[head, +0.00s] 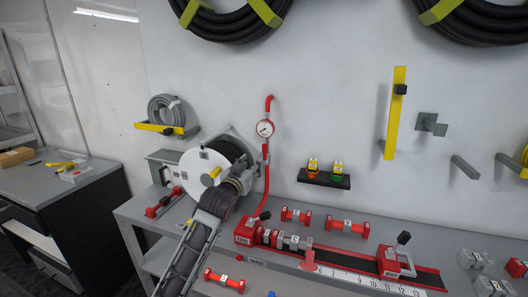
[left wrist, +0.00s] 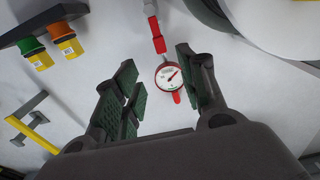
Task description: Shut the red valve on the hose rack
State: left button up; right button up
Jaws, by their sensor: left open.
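A red riser with a round white gauge (head: 265,128) stands against the wall beside the hose reel. A small red fitting, perhaps the red valve (head: 265,151), sits just below the gauge. In the left wrist view the red fitting (left wrist: 158,43) and the gauge (left wrist: 168,76) show beyond and between the fingers. My left gripper (head: 242,164) is just left of the riser and covers part of the reel. Its dark fingers with green pads (left wrist: 156,88) are spread, with nothing between them. I cannot tell the valve handle's position. My right gripper is not in view.
The white hose reel (head: 195,172) is close to the left gripper. A black shelf (head: 324,180) holds orange and green tagged items. Below, the grey bench (head: 140,208) carries red clamps and a ruled rail (head: 350,277). Bare wall lies right of the gauge.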

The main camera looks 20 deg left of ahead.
pick_arm(q)
send_near(264, 149)
jog(key=shift+w, duration=1.75)
jog(key=shift+w+d+p, duration=0.1)
jog(key=shift+w+p, duration=0.2)
jog(key=shift+w, duration=2.45)
jog(key=shift+w+d, duration=0.1)
jog(key=shift+w, duration=0.15)
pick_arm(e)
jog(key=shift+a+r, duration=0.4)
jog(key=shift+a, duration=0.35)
pick_arm(q)
grip_shut()
